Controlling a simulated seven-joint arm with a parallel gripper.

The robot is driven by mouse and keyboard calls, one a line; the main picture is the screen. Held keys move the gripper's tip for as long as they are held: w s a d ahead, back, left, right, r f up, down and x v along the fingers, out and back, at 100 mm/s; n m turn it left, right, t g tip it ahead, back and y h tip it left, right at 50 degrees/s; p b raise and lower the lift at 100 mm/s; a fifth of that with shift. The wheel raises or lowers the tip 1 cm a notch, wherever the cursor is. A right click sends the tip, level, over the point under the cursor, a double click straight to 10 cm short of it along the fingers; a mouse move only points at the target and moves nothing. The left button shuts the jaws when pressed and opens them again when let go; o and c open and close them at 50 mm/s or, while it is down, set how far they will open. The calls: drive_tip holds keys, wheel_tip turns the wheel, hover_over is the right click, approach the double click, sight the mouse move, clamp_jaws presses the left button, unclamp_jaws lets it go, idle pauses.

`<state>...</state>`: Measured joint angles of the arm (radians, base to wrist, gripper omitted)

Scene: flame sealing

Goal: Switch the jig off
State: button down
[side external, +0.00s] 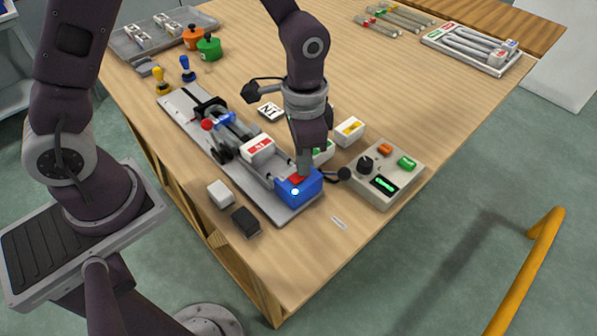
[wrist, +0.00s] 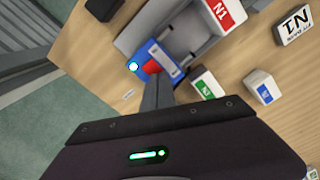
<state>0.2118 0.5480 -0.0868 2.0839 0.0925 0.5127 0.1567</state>
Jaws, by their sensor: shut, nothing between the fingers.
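At that end stands a blue box (side external: 308,190) with a red switch (side external: 297,179) on top and a lit, pale cyan lamp (side external: 295,191). In the wrist view the red switch (wrist: 151,67) and glowing lamp (wrist: 133,66) also show. My gripper (side external: 303,174) is shut and empty, pointing down with its tips at the red switch; I cannot tell whether they touch it.
A grey control box (side external: 408,180) with a black knob, orange and green buttons and a lit green display stands right of the jig. Labelled blocks (side external: 349,131) stand behind my gripper. White (side external: 221,194) and black (side external: 246,221) blocks lie left. The far middle of the table is clear.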

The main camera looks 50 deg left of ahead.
drive_tip(key=shift+r, duration=3.5)
drive_tip(key=s+a+r+n+t, duration=0.3)
drive_tip(key=s+a+r, duration=0.35)
drive_tip(key=r, duration=0.45)
drive_tip(key=s+a+r+n+t, duration=0.2)
drive_tip(key=s+n, duration=0.1)
drive_tip(key=s, duration=0.7)
drive_tip(key=shift+a+t, duration=0.25)
drive_tip(key=shift+t, duration=0.05)
